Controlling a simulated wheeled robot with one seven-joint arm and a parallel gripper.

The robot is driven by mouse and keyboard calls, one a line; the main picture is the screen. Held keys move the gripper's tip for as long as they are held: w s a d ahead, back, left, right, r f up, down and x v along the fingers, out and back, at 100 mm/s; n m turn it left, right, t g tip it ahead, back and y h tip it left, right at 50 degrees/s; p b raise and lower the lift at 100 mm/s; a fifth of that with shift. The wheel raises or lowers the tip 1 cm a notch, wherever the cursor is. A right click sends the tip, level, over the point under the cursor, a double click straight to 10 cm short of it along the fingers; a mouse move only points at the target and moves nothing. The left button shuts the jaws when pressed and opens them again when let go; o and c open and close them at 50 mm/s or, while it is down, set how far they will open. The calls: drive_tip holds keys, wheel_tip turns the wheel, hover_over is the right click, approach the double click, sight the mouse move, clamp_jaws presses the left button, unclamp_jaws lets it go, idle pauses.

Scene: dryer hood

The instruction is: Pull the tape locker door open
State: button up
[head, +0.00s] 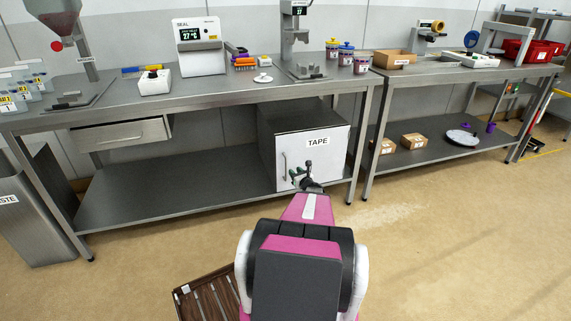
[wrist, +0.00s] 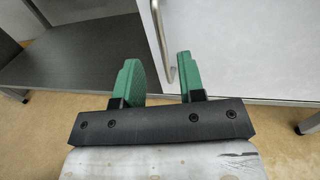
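The tape locker (head: 268,120) is a grey box on the lower shelf of the left bench. Its white door (head: 325,165) carries a TAPE label and looks shut. A vertical metal bar handle (head: 284,167) is near the door's left edge. My gripper (head: 300,171) is in front of the door, just right of the handle in the head view. In the wrist view, my gripper (wrist: 158,60) has its green fingers apart, and the handle (wrist: 160,40) shows between them, nearer the right finger. I cannot tell whether a finger touches it.
The lower shelf (head: 170,192) left of the locker is bare. A bench leg (head: 358,150) stands just right of the locker. A drawer (head: 122,134) hangs under the bench at left, and a waste bin (head: 35,220) stands at far left.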

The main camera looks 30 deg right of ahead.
drive_tip(key=w, duration=0.9)
drive_tip(key=shift+w+d, duration=0.15)
drive_tip(key=shift+w, duration=0.25)
clamp_jaws()
